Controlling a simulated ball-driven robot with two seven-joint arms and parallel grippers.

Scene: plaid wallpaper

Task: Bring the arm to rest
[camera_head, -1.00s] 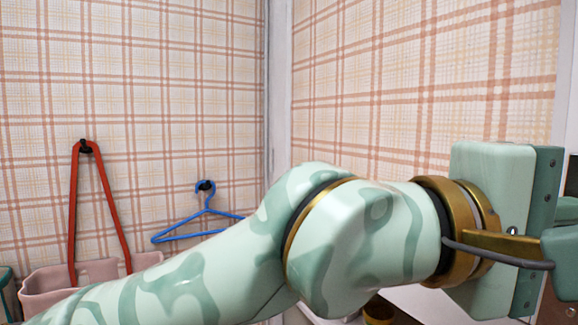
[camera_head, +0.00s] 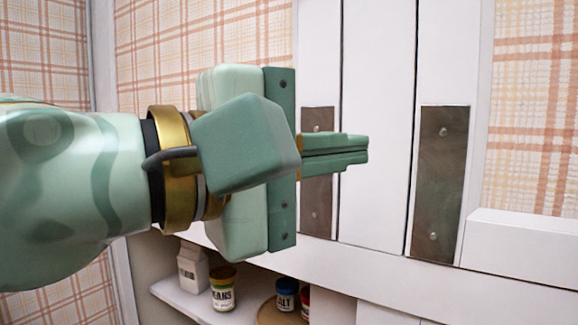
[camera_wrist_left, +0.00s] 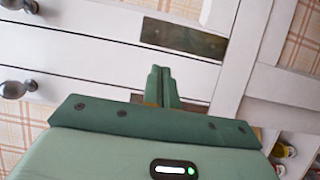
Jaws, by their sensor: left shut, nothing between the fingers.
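My left gripper (camera_head: 335,153) comes in from the left in the head view, on my pale green arm with darker markings. Its two green fingers are closed together and hold nothing. They point right, in front of a white panelled door with dark metal plates. In the left wrist view the closed fingers (camera_wrist_left: 160,86) point up toward the white panels. I cannot tell the exact gap between the fingertips and the door. My right gripper does not show in either view.
Below my gripper, a white shelf (camera_head: 180,299) holds a carton (camera_head: 193,268), a can labelled as beans (camera_head: 223,290) and a salt jar (camera_head: 287,293). A white ledge (camera_head: 525,245) juts out at the right. Dark round knobs (camera_wrist_left: 14,89) show in the left wrist view.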

